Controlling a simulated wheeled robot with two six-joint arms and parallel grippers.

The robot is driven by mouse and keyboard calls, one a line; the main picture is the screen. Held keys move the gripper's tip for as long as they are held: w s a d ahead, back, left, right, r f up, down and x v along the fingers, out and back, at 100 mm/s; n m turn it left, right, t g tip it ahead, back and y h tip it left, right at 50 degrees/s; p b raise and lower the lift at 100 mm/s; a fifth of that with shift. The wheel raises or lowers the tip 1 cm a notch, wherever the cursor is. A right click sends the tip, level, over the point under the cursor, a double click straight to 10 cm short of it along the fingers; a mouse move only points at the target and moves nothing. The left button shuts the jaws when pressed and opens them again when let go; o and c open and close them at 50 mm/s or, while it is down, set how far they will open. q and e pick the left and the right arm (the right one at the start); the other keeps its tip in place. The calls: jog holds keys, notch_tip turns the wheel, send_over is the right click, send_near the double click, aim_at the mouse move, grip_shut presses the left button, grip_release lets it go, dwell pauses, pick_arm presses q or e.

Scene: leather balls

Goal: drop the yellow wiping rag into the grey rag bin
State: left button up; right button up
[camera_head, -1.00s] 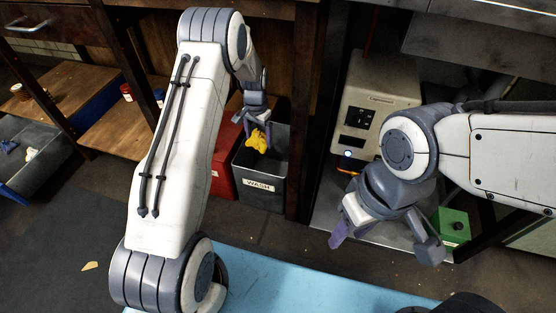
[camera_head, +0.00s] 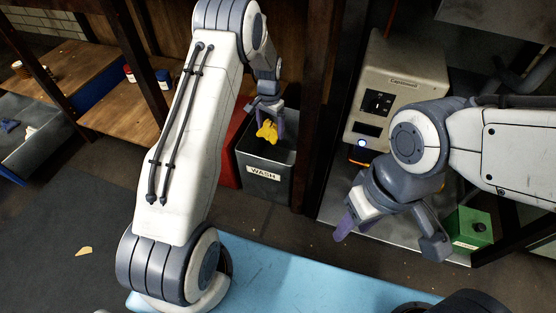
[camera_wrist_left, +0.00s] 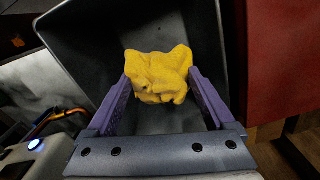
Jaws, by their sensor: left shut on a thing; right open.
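The yellow wiping rag (camera_head: 267,131) is crumpled between the purple fingers of my left gripper (camera_head: 268,122). It also shows in the left wrist view (camera_wrist_left: 158,76), pinched between both fingertips (camera_wrist_left: 158,84). The grey rag bin (camera_head: 264,187) has a white WASH label on its front and stands on the floor. The rag and fingertips are over the bin's open top; in the left wrist view the bin's dark inside (camera_wrist_left: 85,30) lies behind the rag. My right gripper (camera_head: 392,238) is open and empty, to the right of the bin.
A red bin (camera_head: 231,150) stands directly left of the grey bin, partly hidden by my left arm. A dark wooden post (camera_head: 318,110) rises to its right. A beige machine (camera_head: 397,85) and a green box (camera_head: 467,230) stand further right. A blue mat (camera_head: 290,280) lies in front.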

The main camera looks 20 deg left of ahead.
pick_arm(q)
jog(key=o, duration=1)
notch_tip(320, 180, up, 11)
jog(key=p, duration=0.6)
jog(key=shift+f, duration=0.2)
